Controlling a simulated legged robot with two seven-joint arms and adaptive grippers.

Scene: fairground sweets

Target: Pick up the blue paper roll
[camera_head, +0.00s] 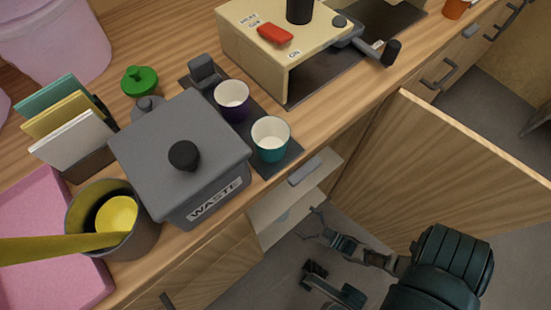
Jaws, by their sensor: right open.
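I do not see a blue paper roll in the head view. My right gripper (318,253) is at the lower right, with its dark fingers spread apart and nothing visible between them. It is in front of the counter, over the floor and lower than the worktop. A partly open pale drawer or shelf (292,200) is just beyond its fingertips; what lies inside is mostly hidden. My left gripper is not in view.
On the counter stand a grey waste bin (184,145), a purple cup (232,112), a teal cup (271,152), a cream machine (258,62) and a pot (150,232) with a yellow ladle. An open wooden door (440,175) stands right of my gripper.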

